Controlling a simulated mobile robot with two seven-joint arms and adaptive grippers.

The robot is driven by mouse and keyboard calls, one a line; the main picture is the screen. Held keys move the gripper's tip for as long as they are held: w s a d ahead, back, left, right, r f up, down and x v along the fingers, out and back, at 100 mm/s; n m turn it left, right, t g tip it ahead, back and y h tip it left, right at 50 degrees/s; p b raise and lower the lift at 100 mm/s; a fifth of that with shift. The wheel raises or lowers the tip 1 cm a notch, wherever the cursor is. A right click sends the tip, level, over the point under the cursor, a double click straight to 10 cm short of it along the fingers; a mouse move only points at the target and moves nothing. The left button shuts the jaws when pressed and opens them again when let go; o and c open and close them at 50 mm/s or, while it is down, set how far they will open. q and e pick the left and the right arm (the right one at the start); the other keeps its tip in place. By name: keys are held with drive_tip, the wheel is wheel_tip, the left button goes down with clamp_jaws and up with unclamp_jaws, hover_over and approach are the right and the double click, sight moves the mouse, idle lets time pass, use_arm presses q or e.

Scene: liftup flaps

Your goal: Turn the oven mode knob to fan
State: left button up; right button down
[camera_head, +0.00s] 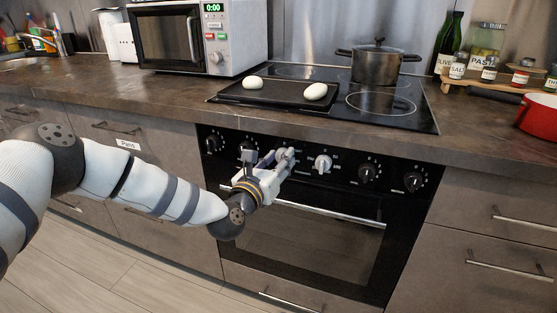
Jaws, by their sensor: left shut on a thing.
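The black built-in oven (305,240) stands below the counter, with a row of several knobs along its top panel. A light grey knob (323,163) sits near the middle of the panel, uncovered. My left gripper (287,158) reaches in from the left and is shut on another knob, just left of that light grey one. The gripper hides most of this knob, and its pointing direction and the mode marks around it are too small to read. Dark knobs (369,173) sit further right, and one sits at the far left (212,143). My right gripper is not in view.
The oven's handle bar (340,215) runs just below my left gripper. Above, the cooktop (420,118) holds a black tray (262,95) with two pale oval items and a lidded pot (376,66). A microwave (165,42) stands left; a red pot (540,117) is at right.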

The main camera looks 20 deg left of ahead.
use_arm(q)
drive_tip(key=m, duration=0.4)
drive_tip(key=shift+r, duration=0.1)
drive_tip(key=m, duration=0.4)
drive_tip(key=shift+d+g, duration=0.1)
drive_tip(key=shift+g, duration=0.2)
drive_tip(key=m+p, duration=0.1)
drive_tip(key=m, duration=0.3)
drive_tip(key=shift+d+m+y, duration=0.1)
drive_tip(key=shift+m+y, duration=0.2)
drive_tip(key=shift+y, duration=0.1)
drive_tip(key=m+p, duration=0.1)
drive_tip(key=m, duration=0.3)
drive_tip(key=shift+f+m+y+p, duration=0.15)
drive_tip(key=shift+m+y+p, duration=0.4)
drive_tip(key=shift+m, duration=3.6)
drive_tip(key=shift+f+m+y+p, duration=0.2)
drive_tip(key=shift+m+p, duration=0.6)
drive_tip(key=shift+m, duration=3.35)
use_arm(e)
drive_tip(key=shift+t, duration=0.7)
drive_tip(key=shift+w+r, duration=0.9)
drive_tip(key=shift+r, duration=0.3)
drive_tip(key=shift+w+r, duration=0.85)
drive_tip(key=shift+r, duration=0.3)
use_arm(q)
drive_tip(key=shift+r, duration=0.1)
